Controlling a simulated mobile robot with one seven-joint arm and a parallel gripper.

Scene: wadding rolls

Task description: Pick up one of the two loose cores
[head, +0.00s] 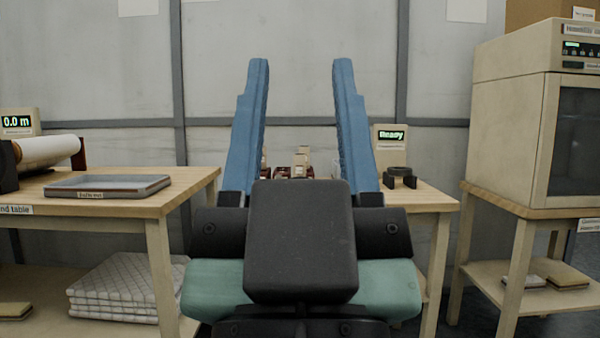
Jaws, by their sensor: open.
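My gripper (300,68) fills the middle of the head view, with two blue fingers upright and wide apart. Nothing is between the fingertips. Behind them, partly hidden by my gripper, small beige pieces and dark red pieces (290,171) stand near the back wall. They are too small and too covered for me to tell whether a loose core is among them. I cannot pick out either loose core with certainty.
The left table (120,197) holds a white roll (48,150) on a stand and a shallow grey tray (108,186). A large beige cabinet (507,130) stands far right.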

